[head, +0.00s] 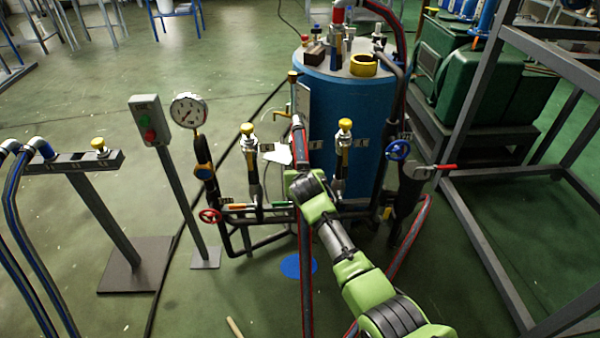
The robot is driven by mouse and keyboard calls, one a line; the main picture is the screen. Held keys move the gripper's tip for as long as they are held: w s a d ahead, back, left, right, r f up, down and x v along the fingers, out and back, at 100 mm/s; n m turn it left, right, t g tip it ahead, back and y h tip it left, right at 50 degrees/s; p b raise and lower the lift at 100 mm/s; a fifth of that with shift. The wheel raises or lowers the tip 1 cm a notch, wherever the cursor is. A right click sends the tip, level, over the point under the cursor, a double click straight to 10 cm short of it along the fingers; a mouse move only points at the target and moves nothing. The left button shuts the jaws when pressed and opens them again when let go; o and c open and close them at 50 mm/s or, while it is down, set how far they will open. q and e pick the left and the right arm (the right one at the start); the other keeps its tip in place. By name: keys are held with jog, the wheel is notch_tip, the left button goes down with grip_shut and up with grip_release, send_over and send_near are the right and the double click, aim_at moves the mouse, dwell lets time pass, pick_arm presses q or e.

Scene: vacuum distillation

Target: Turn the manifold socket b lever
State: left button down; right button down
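The manifold (285,207) is a dark pipe frame in front of the blue tank. It carries two upright sockets with yellow caps, a left one (247,130) and a right one (345,126). Small levers sit low on it, one with an orange handle (236,206) and one with a green handle (280,205). I cannot tell which socket is b. My green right arm (335,235) reaches in from the lower right to between the sockets. Its fingers are not clearly visible. My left gripper is not in view.
The blue tank (345,100) stands behind the manifold. A gauge (188,110), a red handwheel (210,216) and a button post (150,120) are left. A blue handwheel (398,150) and a metal frame (480,170) are right. Hoses hang down to the floor.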

dwell(0.5)
jog(key=c, duration=2)
grip_release()
jog(key=shift+o, duration=0.2)
jog(key=v, duration=0.7)
jog(key=shift+s+r, duration=0.2)
jog(key=shift+s, duration=0.05)
